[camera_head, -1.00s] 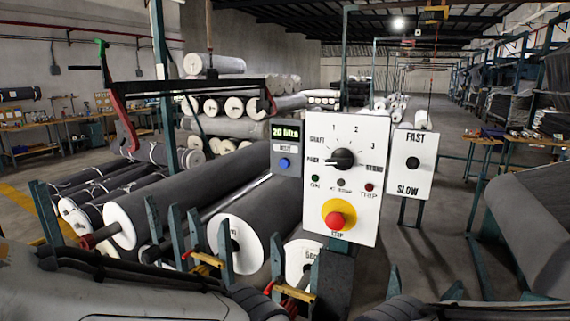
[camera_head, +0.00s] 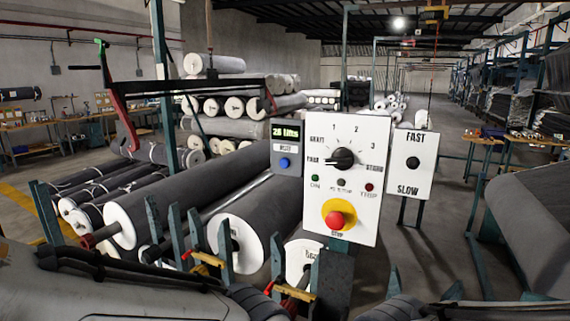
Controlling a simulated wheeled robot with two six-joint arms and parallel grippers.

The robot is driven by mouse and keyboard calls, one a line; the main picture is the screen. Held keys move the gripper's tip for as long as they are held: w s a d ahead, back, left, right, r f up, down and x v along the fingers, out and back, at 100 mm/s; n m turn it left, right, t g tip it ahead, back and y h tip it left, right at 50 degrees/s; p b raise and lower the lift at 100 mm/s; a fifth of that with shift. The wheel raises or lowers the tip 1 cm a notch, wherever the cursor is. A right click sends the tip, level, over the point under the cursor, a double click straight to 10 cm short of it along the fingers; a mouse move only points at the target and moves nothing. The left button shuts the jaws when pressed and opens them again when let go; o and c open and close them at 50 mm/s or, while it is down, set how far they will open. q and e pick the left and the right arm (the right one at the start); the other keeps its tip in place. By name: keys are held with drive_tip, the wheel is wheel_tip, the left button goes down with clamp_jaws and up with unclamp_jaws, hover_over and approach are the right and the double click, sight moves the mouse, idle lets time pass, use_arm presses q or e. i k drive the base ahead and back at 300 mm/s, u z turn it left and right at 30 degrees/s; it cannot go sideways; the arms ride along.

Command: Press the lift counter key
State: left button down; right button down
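The lift counter is a small dark grey box (camera_head: 294,147) fixed at the left edge of the white control panel. Its lit display (camera_head: 286,132) shows a number and a word like "lifts"; the digits are too small to read surely. Below it is a label that seems to read "RESET", and under that the round blue key (camera_head: 285,163), uncovered with nothing touching it. Parts of my arms show along the bottom edge, well below the key. Neither gripper's fingers are in the picture.
The white panel (camera_head: 318,190) carries a black rotary knob (camera_head: 342,159), small lamps and a red stop button (camera_head: 336,220) on yellow. A FAST/SLOW panel (camera_head: 413,163) stands to the right.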

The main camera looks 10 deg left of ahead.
sight(284, 163)
drive_tip(key=u, duration=0.05)
drive_tip(key=k, duration=0.5)
drive_tip(key=z, duration=1.05)
drive_tip(key=i, duration=0.65)
drive_tip(key=u, duration=1.55)
